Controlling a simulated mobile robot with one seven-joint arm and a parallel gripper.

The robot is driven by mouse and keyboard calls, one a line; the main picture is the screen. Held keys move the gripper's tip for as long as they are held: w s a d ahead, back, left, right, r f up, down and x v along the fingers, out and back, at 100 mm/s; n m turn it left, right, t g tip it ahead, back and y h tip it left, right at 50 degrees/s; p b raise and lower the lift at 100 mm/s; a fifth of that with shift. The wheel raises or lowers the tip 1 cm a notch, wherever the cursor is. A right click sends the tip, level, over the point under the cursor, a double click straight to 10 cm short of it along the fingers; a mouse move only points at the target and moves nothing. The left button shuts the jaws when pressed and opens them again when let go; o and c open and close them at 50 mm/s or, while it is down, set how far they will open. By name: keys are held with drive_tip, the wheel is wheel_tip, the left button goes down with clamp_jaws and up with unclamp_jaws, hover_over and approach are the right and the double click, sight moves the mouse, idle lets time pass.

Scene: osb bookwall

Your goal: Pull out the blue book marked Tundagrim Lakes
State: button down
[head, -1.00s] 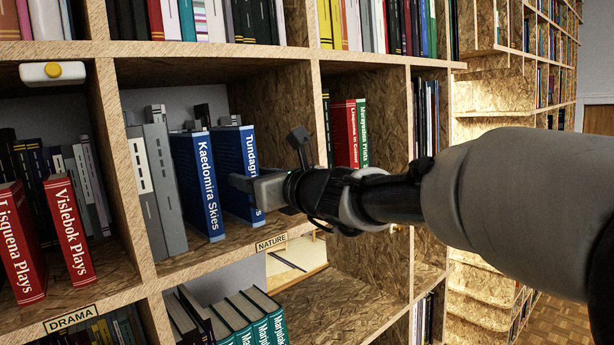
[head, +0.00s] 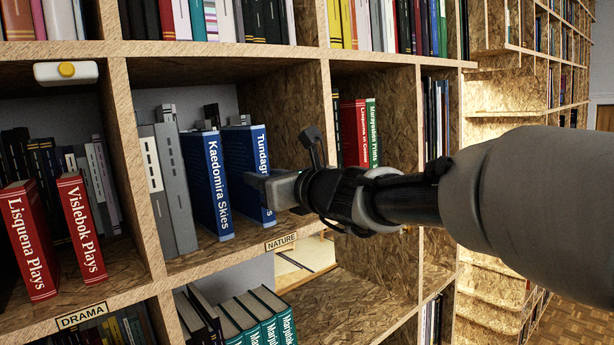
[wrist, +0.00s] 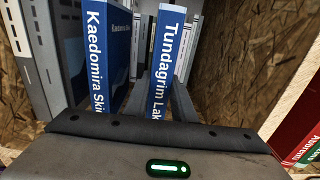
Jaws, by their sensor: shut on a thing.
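The blue book marked Tundagrim Lakes (head: 246,158) stands upright in the shelf compartment labelled NATURE, at the right end of its row. Its spine (wrist: 166,60) shows in the wrist view, with the lower end hidden behind my gripper. My gripper (head: 262,188) is at the lower part of the spine and is shut on this book, with a finger along its side in the wrist view (wrist: 182,100). The blue book Kaedomira Skies (head: 207,185) stands just left of it, with a gap between the two spines.
Grey volumes (head: 168,185) stand left of the blue books. The compartment's right wall (head: 285,120) is bare, with free room beside it. Red books (head: 82,228) stand in the DRAMA compartment. A NATURE label (head: 281,242) is on the shelf edge below my gripper.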

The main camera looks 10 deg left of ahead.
drive_tip(key=v, duration=0.2)
drive_tip(key=shift+s+d+r, duration=0.1)
drive_tip(key=shift+s+d, duration=0.1)
drive_tip(key=shift+d, duration=0.05)
idle(0.3)
drive_tip(key=c, duration=1.4)
unclamp_jaws()
drive_tip(key=shift+c, duration=0.6)
drive_tip(key=shift+b+x, duration=0.35)
drive_tip(key=shift+x, duration=0.7)
